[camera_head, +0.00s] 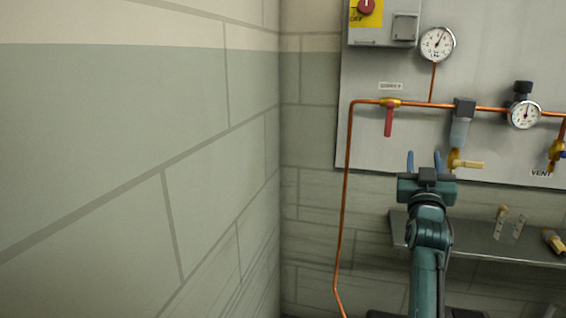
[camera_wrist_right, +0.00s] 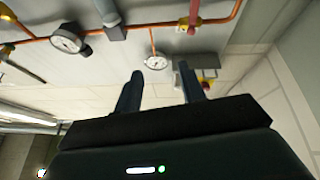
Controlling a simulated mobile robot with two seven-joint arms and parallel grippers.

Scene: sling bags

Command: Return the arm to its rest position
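My right arm is teal and rises from the bottom of the head view. Its gripper (camera_head: 424,162) is in front of the lower part of the grey panel, below the copper pipe. Two blue fingers point up and stand apart with a clear gap. In the right wrist view the gripper (camera_wrist_right: 158,82) is also open, with nothing between its fingers. My left gripper does not show in either view.
A copper pipe (camera_head: 346,200) with a red-handled valve (camera_head: 388,120) and gauges (camera_head: 437,44) runs across the grey panel (camera_head: 380,75). A metal shelf (camera_head: 480,244) below carries small fittings (camera_head: 553,241). A block wall (camera_head: 130,150) fills the left; space before it looks clear.

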